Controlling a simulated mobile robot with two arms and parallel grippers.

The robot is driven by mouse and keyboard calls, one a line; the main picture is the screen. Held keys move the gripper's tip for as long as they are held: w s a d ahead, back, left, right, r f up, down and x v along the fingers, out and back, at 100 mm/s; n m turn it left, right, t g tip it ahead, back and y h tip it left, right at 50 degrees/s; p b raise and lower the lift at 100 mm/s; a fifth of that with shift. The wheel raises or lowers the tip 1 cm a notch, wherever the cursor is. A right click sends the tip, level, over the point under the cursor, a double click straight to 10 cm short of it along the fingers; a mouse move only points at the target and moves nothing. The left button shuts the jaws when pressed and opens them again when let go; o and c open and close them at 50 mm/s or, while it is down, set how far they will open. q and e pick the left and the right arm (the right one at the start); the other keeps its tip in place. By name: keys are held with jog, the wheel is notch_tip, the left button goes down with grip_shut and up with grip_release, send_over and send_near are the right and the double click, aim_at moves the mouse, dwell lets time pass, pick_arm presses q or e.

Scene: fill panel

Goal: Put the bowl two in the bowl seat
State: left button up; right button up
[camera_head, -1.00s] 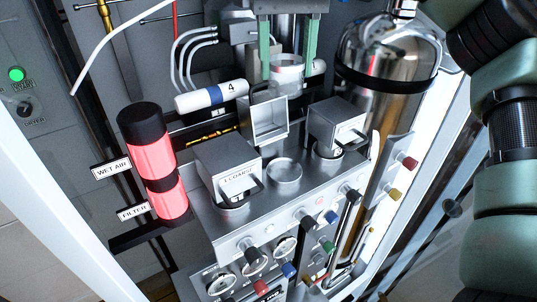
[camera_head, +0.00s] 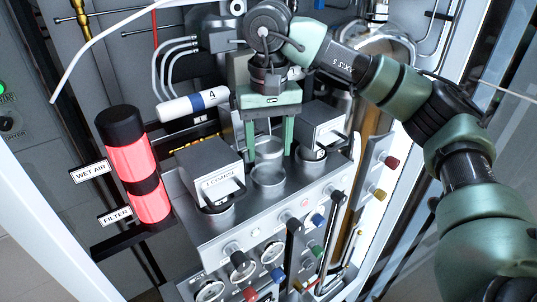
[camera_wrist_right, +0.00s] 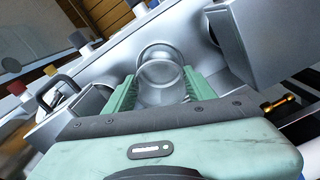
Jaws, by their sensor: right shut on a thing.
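My right gripper (camera_head: 269,140) comes down over the middle of the grey panel block. It is shut on a clear round bowl (camera_head: 268,147), held between its green fingers. The bowl seat (camera_head: 268,177), a round metal ring in the block's top, lies just below the bowl. In the right wrist view the bowl (camera_wrist_right: 160,83) sits between the fingers, and the seat's rim (camera_wrist_right: 158,53) shows just beyond, overlapping it. I cannot tell whether bowl and seat touch. My left gripper is not in view.
Grey box-shaped housings stand left (camera_head: 207,165) and right (camera_head: 322,125) of the seat, close to the fingers. A white cylinder marked 4 (camera_head: 193,104) is behind left. A red-lit filter column (camera_head: 130,160) stands at left. Knobs and gauges (camera_head: 240,268) line the front.

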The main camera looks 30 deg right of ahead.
aim_at(268, 157)
notch_tip(268, 157, down, 2)
jog(key=shift+f+p, duration=0.25)
jog(key=shift+p, duration=0.1)
jog(key=shift+w+f, duration=0.1)
jog(key=shift+f, duration=0.2)
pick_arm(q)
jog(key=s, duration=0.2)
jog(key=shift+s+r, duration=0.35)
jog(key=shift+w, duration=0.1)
pick_arm(e)
jog(key=shift+f, duration=0.2)
jog(key=o, duration=1.5)
jog(key=shift+r, duration=0.1)
jog(key=shift+c, duration=0.2)
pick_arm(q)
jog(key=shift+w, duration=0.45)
pick_arm(e)
jog(key=shift+r, duration=0.1)
